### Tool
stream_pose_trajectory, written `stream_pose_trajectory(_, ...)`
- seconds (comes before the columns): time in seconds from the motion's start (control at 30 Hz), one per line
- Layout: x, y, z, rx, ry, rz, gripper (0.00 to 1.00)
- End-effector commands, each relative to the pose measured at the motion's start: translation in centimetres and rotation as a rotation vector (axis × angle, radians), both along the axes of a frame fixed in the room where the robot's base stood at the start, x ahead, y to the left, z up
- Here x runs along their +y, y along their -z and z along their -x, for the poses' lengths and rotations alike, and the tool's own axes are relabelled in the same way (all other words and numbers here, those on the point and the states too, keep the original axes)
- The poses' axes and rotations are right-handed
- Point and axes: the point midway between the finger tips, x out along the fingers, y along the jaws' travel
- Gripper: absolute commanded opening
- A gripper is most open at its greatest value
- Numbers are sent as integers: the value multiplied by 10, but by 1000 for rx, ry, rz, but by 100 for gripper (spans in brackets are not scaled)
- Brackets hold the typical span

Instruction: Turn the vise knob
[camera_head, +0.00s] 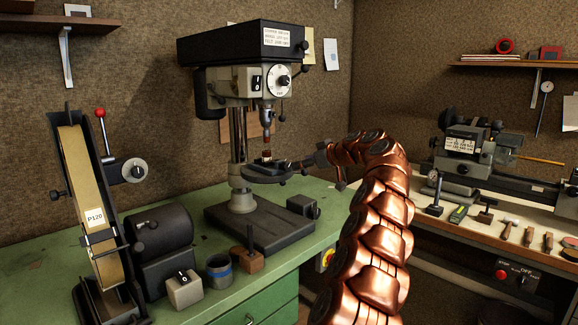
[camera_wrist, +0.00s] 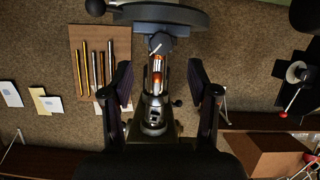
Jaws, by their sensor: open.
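My gripper (camera_head: 296,164) is at the right side of this table, close to the vise. In the wrist view my gripper (camera_wrist: 160,66) has its two dark fingers spread apart, with nothing held. The picture there is upside down. A grey part with a thin pale bar (camera_wrist: 159,44) shows between the fingers, beyond them; I cannot tell if it is the knob.
The drill press (camera_head: 242,45) stands on the green bench (camera_head: 215,305). A belt sander (camera_head: 88,205) stands at the left, near a blue-banded cup (camera_head: 219,267) and a small wooden block (camera_head: 249,260). A lathe (camera_head: 470,150) is on the right bench.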

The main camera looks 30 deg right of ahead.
Motion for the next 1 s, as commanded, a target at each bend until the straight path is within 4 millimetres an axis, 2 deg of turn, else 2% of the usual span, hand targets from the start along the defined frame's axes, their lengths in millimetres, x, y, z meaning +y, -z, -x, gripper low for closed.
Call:
stream_pose_trajectory(0.53,12,22,-53,5,-1,-1,60)
stream_pose_trajectory(0.73,15,26,-63,3,-3,-3,60)
stream_pose_trajectory(1.0,16,28,-66,2,-3,-3,60)
